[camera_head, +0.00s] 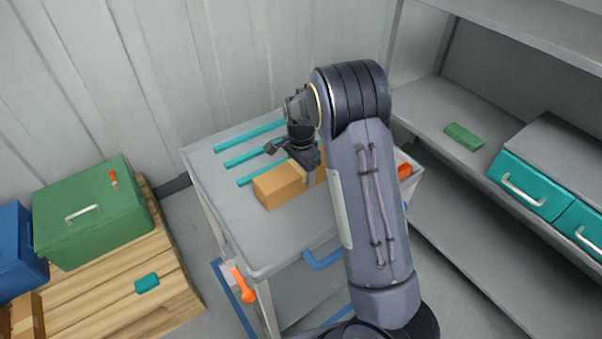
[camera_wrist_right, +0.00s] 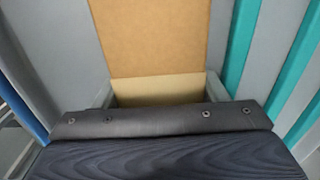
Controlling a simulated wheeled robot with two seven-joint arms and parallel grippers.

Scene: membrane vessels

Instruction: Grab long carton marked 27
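A long brown carton (camera_head: 281,187) lies on the top of a grey cart (camera_head: 288,237), partly hidden by my right arm; no number on it can be read. My right gripper (camera_head: 308,168) is down at the carton. In the right wrist view the carton (camera_wrist_right: 152,38) runs away from the gripper, and pale fingers show close along both its sides. Whether they press on it I cannot tell. My left gripper is not in view.
Several teal strips (camera_head: 250,134) lie on the cart beside the carton. An orange item (camera_head: 404,171) is at its right. A green case (camera_head: 92,214) stands on a wooden pallet (camera_head: 165,299) at left. Grey shelves (camera_head: 475,187) with teal bins (camera_head: 530,186) stand at right.

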